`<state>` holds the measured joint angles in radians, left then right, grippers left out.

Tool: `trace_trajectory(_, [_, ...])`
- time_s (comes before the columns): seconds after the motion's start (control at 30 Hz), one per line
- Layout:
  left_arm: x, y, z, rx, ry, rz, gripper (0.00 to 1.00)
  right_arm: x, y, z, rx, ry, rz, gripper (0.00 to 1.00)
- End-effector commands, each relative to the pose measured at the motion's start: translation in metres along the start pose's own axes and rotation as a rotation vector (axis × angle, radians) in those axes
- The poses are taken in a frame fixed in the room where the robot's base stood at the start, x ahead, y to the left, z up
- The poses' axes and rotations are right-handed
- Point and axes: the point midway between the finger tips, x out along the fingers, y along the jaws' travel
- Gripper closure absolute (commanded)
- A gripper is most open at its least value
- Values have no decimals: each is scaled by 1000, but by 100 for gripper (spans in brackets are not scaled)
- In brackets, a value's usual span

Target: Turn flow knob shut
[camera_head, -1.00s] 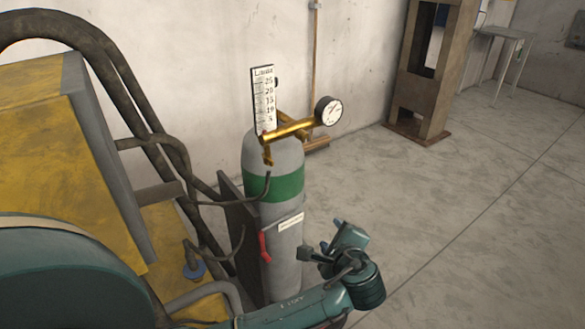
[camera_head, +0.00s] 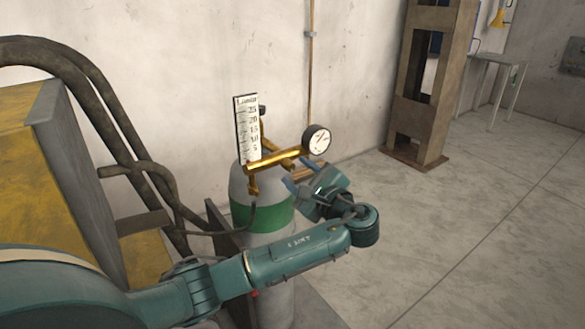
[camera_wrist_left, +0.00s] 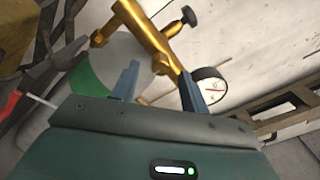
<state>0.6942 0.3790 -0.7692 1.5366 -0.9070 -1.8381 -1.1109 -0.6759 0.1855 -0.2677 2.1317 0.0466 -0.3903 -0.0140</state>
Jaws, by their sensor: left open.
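The brass regulator (camera_head: 262,161) sits on top of the grey gas cylinder (camera_head: 243,186) with its green band. It carries an upright white flow scale (camera_head: 247,128) and a round dial gauge (camera_head: 317,140). A small dark knob (camera_head: 262,110) shows just right of the scale; it is likely the flow knob. In the left wrist view a dark knob (camera_wrist_left: 188,15) stands out from the brass body, beyond the fingertips. My left gripper (camera_head: 298,175) is open and empty, below the gauge and right of the cylinder top. Its fingers (camera_wrist_left: 160,72) point toward the brass body, apart from the knob.
Dark hoses (camera_head: 105,105) and a yellow machine (camera_head: 40,130) fill the left side. A pale wall (camera_head: 210,60) stands close behind the cylinder. A rusty steel column (camera_head: 425,85) is at the back right. The floor (camera_head: 440,230) on the right is clear.

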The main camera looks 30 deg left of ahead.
Motion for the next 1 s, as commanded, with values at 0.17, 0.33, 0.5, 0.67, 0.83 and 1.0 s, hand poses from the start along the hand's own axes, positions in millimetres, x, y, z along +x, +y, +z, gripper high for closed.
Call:
trace_trajectory(0.17, [22,0,1,-1,-2,1,55,0,1,-1,0,0,5,64])
trace_trajectory(0.33, [29,0,0,0,2,1,55,0,2,-2,-1,1,7,64])
trace_trajectory(0.5, [29,0,0,-1,2,1,55,1,2,-2,-2,2,7,64])
trace_trajectory(0.67, [29,0,0,-1,2,0,63,1,2,-2,-2,2,7,64])
trace_trajectory(0.83, [29,0,0,-1,2,0,77,1,2,-2,-2,1,7,64])
trace_trajectory(1.0, [29,0,0,-1,2,1,91,1,2,-2,-1,1,6,64])
